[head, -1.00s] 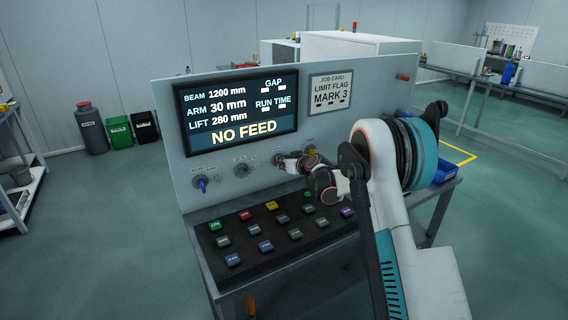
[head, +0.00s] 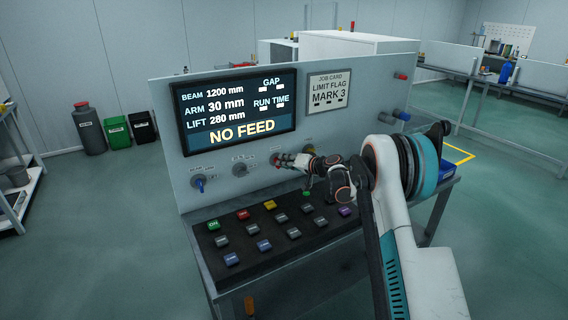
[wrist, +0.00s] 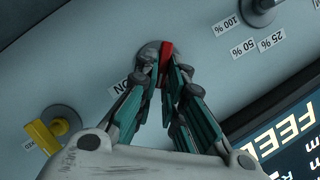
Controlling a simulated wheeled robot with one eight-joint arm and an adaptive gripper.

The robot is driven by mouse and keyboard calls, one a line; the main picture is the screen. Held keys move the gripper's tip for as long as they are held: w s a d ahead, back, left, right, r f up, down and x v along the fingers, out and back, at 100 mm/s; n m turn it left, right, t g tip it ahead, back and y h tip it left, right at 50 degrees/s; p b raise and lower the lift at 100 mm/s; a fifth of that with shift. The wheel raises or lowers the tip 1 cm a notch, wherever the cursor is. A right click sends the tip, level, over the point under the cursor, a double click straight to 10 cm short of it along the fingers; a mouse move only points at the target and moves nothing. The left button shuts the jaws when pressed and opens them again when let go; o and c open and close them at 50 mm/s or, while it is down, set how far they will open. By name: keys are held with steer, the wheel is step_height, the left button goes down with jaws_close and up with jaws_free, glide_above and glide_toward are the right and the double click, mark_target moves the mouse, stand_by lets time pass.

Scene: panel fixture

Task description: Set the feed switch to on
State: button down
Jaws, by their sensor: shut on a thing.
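The feed switch (wrist: 167,48) has a red lever on a round grey base on the sloping panel. In the wrist view my gripper (wrist: 165,72) is shut on the red lever, with a finger on each side. The fingers hide part of the lever and base. An ON label (wrist: 118,88) shows beside the switch; I cannot tell whether the lever points at it. In the head view my gripper (head: 282,160) is at the panel below the screen and covers most of the switch. The screen (head: 240,112) reads NO FEED.
A grey percent knob (wrist: 262,6) and a yellow knob (wrist: 62,126) flank the switch. A blue-handled switch (head: 199,184) is farther left. A button desk (head: 262,238) with several coloured buttons lies below. A job card (head: 330,90) is right of the screen.

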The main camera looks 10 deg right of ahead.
steer(key=shift+d+f+m+t+y+b, duration=0.1)
steer(key=shift+f+m+t+y+b, duration=0.3)
steer(key=shift+m, duration=0.85)
steer(key=shift+d+f+m+t+y+b, duration=0.15)
steer(key=shift+m+y+b, duration=0.25)
steer(key=shift+m+y, duration=0.65)
steer(key=shift+d+f+m+t+y+b, duration=0.1)
steer(key=shift+f+m+t+y+b, duration=0.25)
steer(key=shift+m, duration=1.15)
steer(key=shift+r, duration=0.15)
steer(key=c, duration=1.7)
jaws_free()
steer(key=v, duration=1.1)
steer(key=shift+s+d+r, duration=0.15)
steer(key=shift+s+d, duration=0.15)
